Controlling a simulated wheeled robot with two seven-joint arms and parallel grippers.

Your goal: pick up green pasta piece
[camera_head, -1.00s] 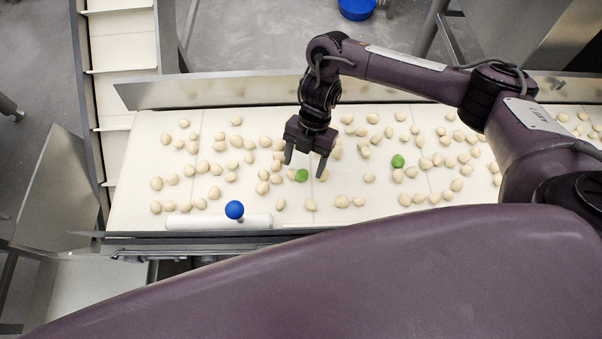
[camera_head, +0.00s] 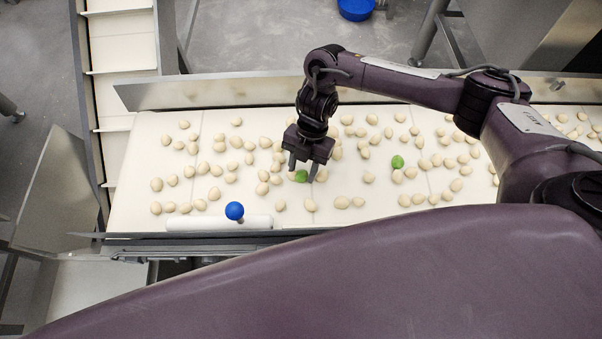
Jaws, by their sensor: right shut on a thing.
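A green pasta piece (camera_head: 301,176) lies on the white conveyor belt (camera_head: 135,180), near the middle. My right gripper (camera_head: 302,172) reaches down over it from above, with its two fingers closed in around the piece. The gripper is shut on this green piece, which shows between the fingertips at belt level. A second green pasta piece (camera_head: 397,162) lies on the belt farther right, among pale pieces. My left gripper is not in view.
Many pale pasta pieces (camera_head: 214,193) are scattered over the belt around the gripper. A blue ball-shaped knob (camera_head: 234,210) stands by a white roller (camera_head: 190,223) at the front edge. A metal rail (camera_head: 215,93) runs along the back.

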